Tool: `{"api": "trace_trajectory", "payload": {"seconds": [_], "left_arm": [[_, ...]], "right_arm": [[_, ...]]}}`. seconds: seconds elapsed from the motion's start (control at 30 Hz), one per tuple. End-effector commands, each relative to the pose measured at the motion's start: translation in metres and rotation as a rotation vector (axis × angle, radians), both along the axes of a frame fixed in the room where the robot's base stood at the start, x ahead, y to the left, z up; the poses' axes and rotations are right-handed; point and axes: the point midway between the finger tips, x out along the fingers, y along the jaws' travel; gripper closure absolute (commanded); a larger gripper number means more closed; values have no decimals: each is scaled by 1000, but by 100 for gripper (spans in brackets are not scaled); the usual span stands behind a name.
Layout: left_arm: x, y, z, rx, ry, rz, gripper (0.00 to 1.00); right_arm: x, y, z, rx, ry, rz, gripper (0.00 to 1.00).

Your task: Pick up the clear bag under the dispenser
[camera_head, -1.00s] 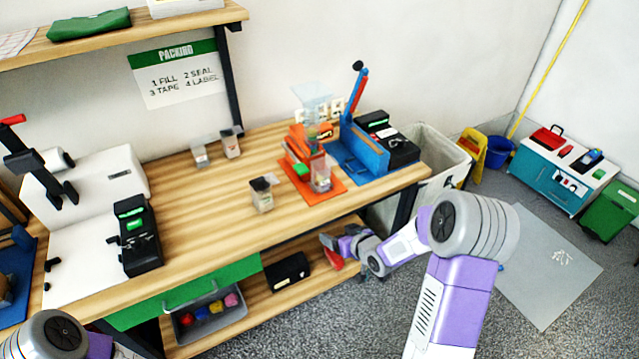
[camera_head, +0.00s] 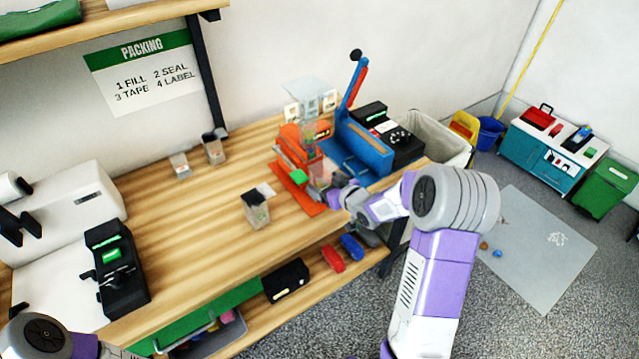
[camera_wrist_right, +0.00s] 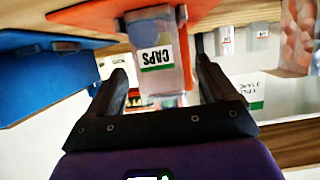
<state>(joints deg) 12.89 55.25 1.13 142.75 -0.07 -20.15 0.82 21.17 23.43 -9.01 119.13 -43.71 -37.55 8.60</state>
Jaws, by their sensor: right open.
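The clear bag (camera_head: 318,170) stands on the orange base (camera_head: 297,191) under the dispenser (camera_head: 303,140). In the right wrist view the clear bag (camera_wrist_right: 157,70) has a white and green label reading CAPS upside down. My right gripper (camera_wrist_right: 160,80) is open, with one dark finger on each side of the bag; I cannot tell if either touches it. In the head view my right gripper (camera_head: 335,192) is at the dispenser's front and hides part of the bag. My left arm shows at the bottom left, but its gripper is out of frame.
A blue device (camera_head: 362,150) stands close to the right of the dispenser. Another labelled bag (camera_head: 256,209) stands to the left on the table (camera_head: 190,215). Two small containers (camera_head: 213,148) stand farther back. The table's middle is largely clear.

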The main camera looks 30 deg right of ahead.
Motion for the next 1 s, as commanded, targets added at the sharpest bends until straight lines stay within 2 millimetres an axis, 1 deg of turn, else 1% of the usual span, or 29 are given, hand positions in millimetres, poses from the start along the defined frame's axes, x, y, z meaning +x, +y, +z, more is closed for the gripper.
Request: {"api": "trace_trajectory", "payload": {"seconds": [0.03,0.1,0.2,0.3,0.5,0.57,0.6,0.87,1.0], "left_arm": [[0,0,-3,0,0,0,100],[0,0,-5,0,-1,0,100],[0,0,-7,0,-1,0,100],[0,0,-7,0,-1,0,100],[0,0,-7,0,-1,0,100],[0,0,-7,0,-1,0,100],[0,0,-7,0,-1,0,100],[0,0,-7,0,-1,0,100],[0,0,-7,0,-1,0,100]], "right_arm": [[8,1,-6,0,1,3,15],[18,2,-11,1,1,3,15],[29,2,-15,0,0,2,15],[34,3,-16,0,1,1,15],[35,2,-16,0,1,0,15],[35,2,-16,0,1,0,23],[35,2,-16,0,1,0,29],[35,2,-16,0,1,1,68],[35,2,-16,0,0,1,70]]}}
